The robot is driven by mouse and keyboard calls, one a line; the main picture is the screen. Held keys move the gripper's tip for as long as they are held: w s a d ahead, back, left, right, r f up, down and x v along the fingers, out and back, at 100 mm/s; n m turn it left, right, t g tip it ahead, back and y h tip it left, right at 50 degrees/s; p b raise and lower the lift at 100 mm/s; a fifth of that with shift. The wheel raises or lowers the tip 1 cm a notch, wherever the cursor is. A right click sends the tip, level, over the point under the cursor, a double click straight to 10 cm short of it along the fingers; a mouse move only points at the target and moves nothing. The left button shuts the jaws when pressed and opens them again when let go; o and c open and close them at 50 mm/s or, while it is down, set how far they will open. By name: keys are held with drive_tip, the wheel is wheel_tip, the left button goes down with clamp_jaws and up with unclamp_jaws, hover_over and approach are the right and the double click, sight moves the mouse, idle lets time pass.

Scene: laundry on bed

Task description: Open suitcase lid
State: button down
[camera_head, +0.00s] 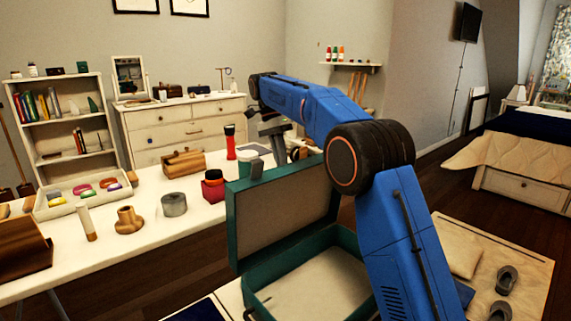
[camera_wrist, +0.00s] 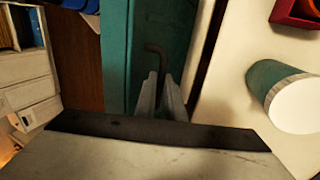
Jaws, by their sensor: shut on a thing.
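The teal suitcase (camera_head: 255,303) stands in the head view with its pale inside showing. Its lid (camera_head: 231,228) is raised to about upright, with the inner face towards the camera.
The bed (camera_head: 525,150) is at the right.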

drive_tip(key=shift+w+f, duration=0.1)
drive_tip(key=shift+f, duration=0.1)
drive_tip(key=c, duration=1.8)
unclamp_jaws()
drive_tip(key=shift+c, duration=0.2)
drive_tip(key=shift+d+r, duration=0.1)
drive_tip(key=shift+r, duration=0.05)
